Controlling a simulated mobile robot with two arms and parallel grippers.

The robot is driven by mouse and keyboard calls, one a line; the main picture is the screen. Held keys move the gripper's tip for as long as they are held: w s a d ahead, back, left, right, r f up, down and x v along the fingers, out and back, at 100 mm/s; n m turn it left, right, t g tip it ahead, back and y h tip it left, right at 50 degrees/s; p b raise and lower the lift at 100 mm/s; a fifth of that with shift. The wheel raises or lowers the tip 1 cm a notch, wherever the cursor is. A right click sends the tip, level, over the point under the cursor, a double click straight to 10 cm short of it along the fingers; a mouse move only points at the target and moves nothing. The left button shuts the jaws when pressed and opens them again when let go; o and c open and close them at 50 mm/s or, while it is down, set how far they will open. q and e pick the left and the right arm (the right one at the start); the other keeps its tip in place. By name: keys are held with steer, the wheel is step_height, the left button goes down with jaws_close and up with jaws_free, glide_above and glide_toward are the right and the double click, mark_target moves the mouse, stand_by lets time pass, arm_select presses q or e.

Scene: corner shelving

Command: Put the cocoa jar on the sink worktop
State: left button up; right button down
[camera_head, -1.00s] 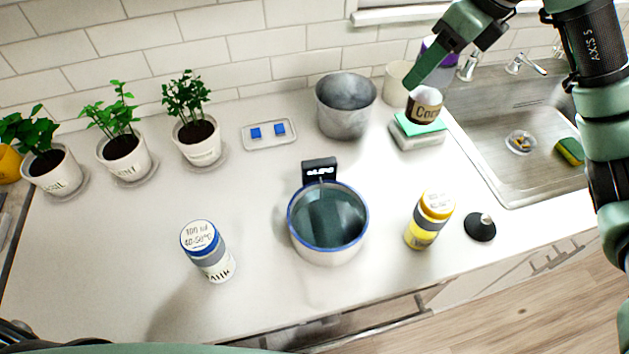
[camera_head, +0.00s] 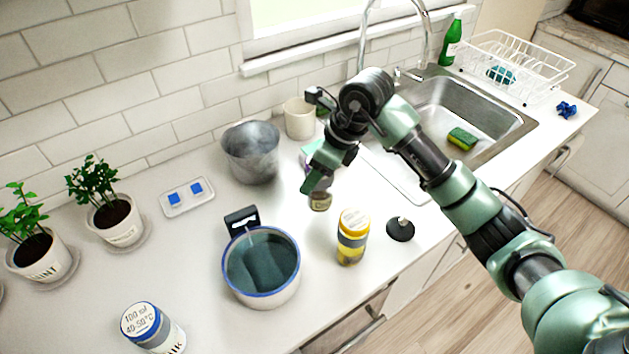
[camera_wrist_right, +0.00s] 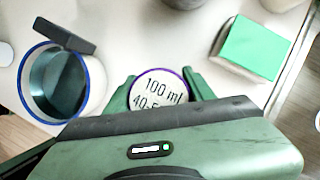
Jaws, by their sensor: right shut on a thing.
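My right gripper (camera_head: 319,178) is shut on the cocoa jar (camera_head: 320,201), with a finger on each side. In the head view the gripper hides most of the jar, and only its lower part shows. In the right wrist view the jar's round lid (camera_wrist_right: 158,88) has a purple rim and the marking "100 ml". The jar is over the white worktop (camera_head: 220,218), left of the sink (camera_head: 455,115). I cannot tell whether its base touches the worktop. My left gripper is not in view.
A blue-rimmed pot (camera_head: 262,268) and a yellow-lidded jar (camera_head: 352,237) stand in front of the held jar. A grey pot (camera_head: 250,153) and a cream cup (camera_head: 299,118) stand behind. A green-topped block (camera_wrist_right: 254,46) is close by. A black knobbed disc (camera_head: 400,229) lies to the right.

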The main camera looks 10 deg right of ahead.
step_height(320, 180, down, 3)
steer(key=shift+f+p, duration=0.1)
steer(key=shift+p, duration=0.3)
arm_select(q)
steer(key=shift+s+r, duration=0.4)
arm_select(e)
steer(key=shift+f, duration=0.1)
steer(key=shift+f, duration=0.2)
steer(key=c, duration=0.6)
jaws_free()
steer(key=shift+r, duration=0.1)
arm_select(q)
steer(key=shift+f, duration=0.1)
arm_select(e)
steer(key=shift+o, duration=0.2)
